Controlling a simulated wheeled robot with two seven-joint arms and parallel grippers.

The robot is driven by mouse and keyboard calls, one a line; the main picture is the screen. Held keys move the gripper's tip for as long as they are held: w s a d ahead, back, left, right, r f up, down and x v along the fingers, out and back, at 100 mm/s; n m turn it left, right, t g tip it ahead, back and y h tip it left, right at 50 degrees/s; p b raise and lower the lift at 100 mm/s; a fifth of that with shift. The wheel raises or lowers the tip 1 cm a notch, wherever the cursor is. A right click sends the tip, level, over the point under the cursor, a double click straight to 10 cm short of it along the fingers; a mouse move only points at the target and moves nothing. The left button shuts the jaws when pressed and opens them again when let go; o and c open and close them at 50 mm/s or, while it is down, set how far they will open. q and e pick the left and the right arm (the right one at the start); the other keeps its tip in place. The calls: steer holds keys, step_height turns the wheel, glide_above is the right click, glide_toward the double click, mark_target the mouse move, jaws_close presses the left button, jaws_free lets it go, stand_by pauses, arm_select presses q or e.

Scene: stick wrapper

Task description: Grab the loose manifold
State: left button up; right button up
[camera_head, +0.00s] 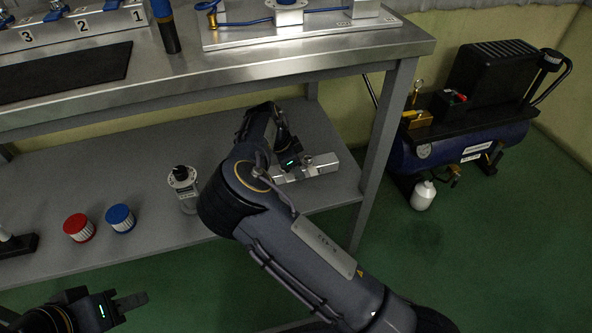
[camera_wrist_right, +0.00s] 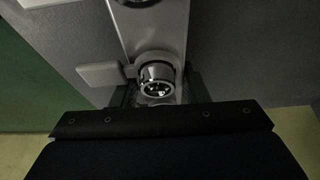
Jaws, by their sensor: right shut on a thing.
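The loose manifold (camera_head: 318,167), a silver metal block with a small fitting on top, lies on the lower shelf of the bench near its right end. My right gripper (camera_head: 290,162) reaches in over the shelf and is shut on the manifold; my forearm hides part of the area to its left. In the right wrist view the manifold (camera_wrist_right: 170,30) runs up the picture, with a round metal port near the jaws, whose fingertips are mostly hidden. My left gripper (camera_head: 130,302) is at the bottom left, away from the manifold; its jaw gap is unclear.
The bench's right leg (camera_head: 385,145) is close to the manifold. A blue compressor (camera_head: 455,140) stands on the floor at right.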

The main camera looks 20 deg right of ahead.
jaws_close()
steer(key=shift+r, duration=0.1)
